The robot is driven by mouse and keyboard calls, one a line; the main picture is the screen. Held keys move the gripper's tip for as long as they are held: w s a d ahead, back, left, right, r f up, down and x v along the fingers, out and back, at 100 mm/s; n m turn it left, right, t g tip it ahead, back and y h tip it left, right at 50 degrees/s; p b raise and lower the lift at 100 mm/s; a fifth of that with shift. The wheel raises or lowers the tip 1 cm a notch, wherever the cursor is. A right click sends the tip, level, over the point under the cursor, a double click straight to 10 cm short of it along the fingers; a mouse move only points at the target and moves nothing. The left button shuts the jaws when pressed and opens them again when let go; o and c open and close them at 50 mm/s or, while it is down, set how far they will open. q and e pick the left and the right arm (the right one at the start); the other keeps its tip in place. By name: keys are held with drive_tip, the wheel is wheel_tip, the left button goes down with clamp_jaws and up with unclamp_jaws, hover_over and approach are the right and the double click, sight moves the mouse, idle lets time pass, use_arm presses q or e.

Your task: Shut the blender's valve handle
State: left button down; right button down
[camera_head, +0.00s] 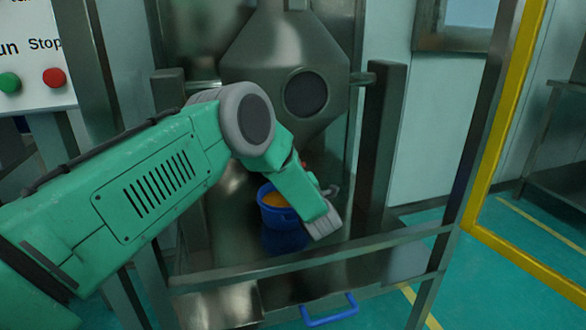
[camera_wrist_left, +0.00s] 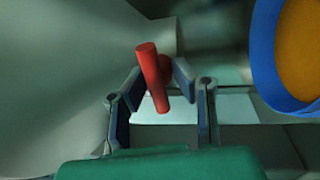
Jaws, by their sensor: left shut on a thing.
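The red valve handle (camera_wrist_left: 152,78) stands slightly tilted in the left wrist view, between the two fingers of my left gripper (camera_wrist_left: 158,71). The gripper is shut on it. The handle sits by a grey metal outlet (camera_wrist_left: 160,38). In the head view the blender (camera_head: 260,48) is a grey metal vessel with a round dark port, and my left arm reaches in front of it from the left. There my arm hides most of the handle and the fingers. My right gripper is in neither view.
A blue container (camera_head: 276,213) with orange contents is close beside my left wrist; it also shows at the wrist view's right (camera_wrist_left: 264,62). A metal rail (camera_head: 330,258) crosses in front. A button panel (camera_head: 35,60) is at the left, a yellow frame (camera_head: 497,130) at the right.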

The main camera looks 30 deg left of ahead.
use_arm(q)
drive_tip(key=shift+s+f, duration=0.1)
drive_tip(key=shift+f, duration=0.25)
drive_tip(key=c, duration=1.3)
unclamp_jaws()
drive_tip(key=shift+r, duration=0.2)
drive_tip(key=shift+m, duration=0.3)
